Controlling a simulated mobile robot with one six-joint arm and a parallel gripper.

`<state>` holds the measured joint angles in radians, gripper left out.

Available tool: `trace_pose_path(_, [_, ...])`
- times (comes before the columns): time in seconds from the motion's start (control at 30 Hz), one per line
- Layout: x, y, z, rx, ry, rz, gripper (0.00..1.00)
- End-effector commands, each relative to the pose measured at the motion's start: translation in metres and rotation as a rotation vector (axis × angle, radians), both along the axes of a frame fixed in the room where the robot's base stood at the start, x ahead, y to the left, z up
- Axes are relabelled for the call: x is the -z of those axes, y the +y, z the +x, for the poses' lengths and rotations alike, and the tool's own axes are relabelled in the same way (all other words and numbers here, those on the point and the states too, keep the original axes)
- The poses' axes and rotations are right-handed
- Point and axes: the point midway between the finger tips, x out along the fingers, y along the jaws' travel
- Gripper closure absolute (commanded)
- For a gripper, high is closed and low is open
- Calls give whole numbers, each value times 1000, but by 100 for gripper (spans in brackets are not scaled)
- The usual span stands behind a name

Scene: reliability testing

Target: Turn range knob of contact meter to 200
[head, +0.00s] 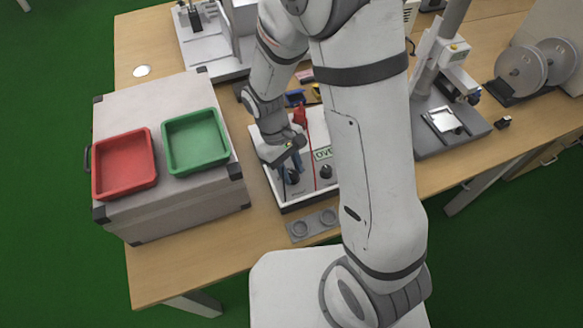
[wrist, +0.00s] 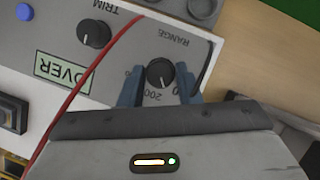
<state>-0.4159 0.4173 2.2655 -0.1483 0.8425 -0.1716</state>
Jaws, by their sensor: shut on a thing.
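The contact meter (head: 300,197) is a light box with a green display reading OVER (wrist: 62,70). Its black range knob (wrist: 160,73) sits below the upside-down word RANGE in the wrist view. My gripper (wrist: 159,80) has its blue fingers on either side of this knob, shut on it. A pale mark on the knob points down in the picture, near the printed 200; the exact setting is hard to read. Another printed number is partly hidden by the right finger. In the head view my gripper (head: 291,176) reaches down at the meter's left front.
The black TRIM knob (wrist: 94,34) and a blue button (wrist: 24,12) are beside it. A red cable (wrist: 85,75) crosses the panel and a dark cable (wrist: 208,65) lies right. A case with red (head: 124,163) and green (head: 196,141) trays stands left.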

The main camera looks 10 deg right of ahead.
Motion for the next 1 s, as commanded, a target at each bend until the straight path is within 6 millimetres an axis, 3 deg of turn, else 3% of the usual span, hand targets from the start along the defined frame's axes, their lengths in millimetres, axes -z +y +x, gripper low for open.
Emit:
trace_pose_path(0.5, [0, -3, 2, 463, -2, 1, 93])
trace_pose_path(1.0, [0, -4, 2, 675, -3, 1, 93])
